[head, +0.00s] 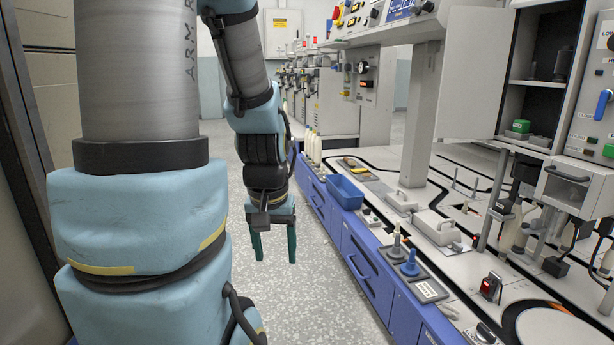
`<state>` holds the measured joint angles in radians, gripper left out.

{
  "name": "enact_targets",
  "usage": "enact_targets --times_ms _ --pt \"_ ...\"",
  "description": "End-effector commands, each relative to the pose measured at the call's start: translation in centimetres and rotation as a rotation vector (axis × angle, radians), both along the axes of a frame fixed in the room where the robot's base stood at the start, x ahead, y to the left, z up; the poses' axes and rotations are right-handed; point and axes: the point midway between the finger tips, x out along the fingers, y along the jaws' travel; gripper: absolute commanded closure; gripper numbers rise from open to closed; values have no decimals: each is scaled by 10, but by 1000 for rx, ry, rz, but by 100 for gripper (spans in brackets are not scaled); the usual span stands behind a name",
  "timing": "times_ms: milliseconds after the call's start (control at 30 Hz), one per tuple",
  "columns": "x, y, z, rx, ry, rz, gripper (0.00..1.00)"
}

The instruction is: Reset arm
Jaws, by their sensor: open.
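My arm comes down from the upper left of the head view, covered in light blue and grey. My gripper (273,246) hangs at its end, pointing down, with two green fingers spread apart. Nothing shows between the fingers. It hangs over the aisle, to the left of the blue-fronted bench, and looks clear of it.
The bench (381,269) runs along the right. On it are a blue bin (345,192), a tray with pegs (427,290), one bearing a blue bobbin-like piece (410,266), and white covers with handles (437,227). The speckled floor (310,310) of the aisle is free.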

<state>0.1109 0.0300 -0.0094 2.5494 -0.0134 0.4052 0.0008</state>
Motion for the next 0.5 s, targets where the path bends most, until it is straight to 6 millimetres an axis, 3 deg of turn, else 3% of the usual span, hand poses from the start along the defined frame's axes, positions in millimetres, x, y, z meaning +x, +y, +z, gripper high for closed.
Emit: enact_targets --times_ms 33,100,367,500 --pt "-14 10 2 10 29 21 32" --pt "-9 6 25 7 21 13 32" --pt "-8 5 81 7 19 11 32" --pt "-8 5 124 5 19 11 32"
